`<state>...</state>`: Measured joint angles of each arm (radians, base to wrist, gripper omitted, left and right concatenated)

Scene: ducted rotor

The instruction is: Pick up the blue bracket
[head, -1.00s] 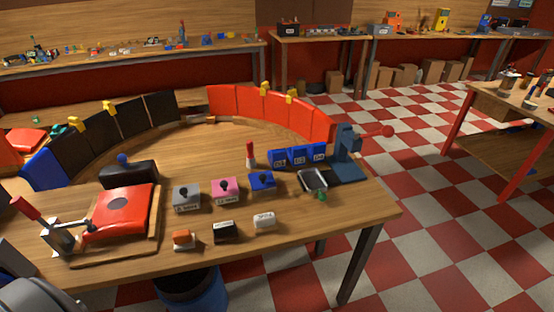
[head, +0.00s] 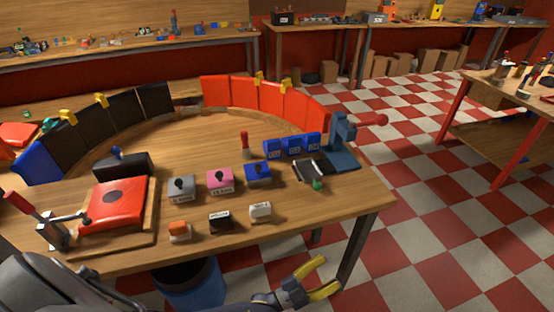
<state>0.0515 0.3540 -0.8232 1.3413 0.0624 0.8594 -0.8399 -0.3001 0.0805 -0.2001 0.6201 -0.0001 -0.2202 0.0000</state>
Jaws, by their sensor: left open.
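No part is plainly marked as the blue bracket, and I cannot tell which blue thing it is. A blue block with a black knob (head: 258,175) stands on the workbench, right of a pink one (head: 220,182) and a grey one (head: 181,189). A blue lever device (head: 343,145) with a red handle stands at the bench's right end. A blue curved panel (head: 39,165) stands at the far left. My left gripper (head: 331,275) has yellow fingers, is open and empty, and shows in front of the bench's front edge, apart from these things. My right gripper is out of view.
Blue bins (head: 291,147), a small tray (head: 311,169) and small orange, black and white blocks sit on the workbench (head: 330,215). A red-topped press (head: 112,206) stands at left. Red and black panels curve behind. A blue bucket (head: 190,287) stands below.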

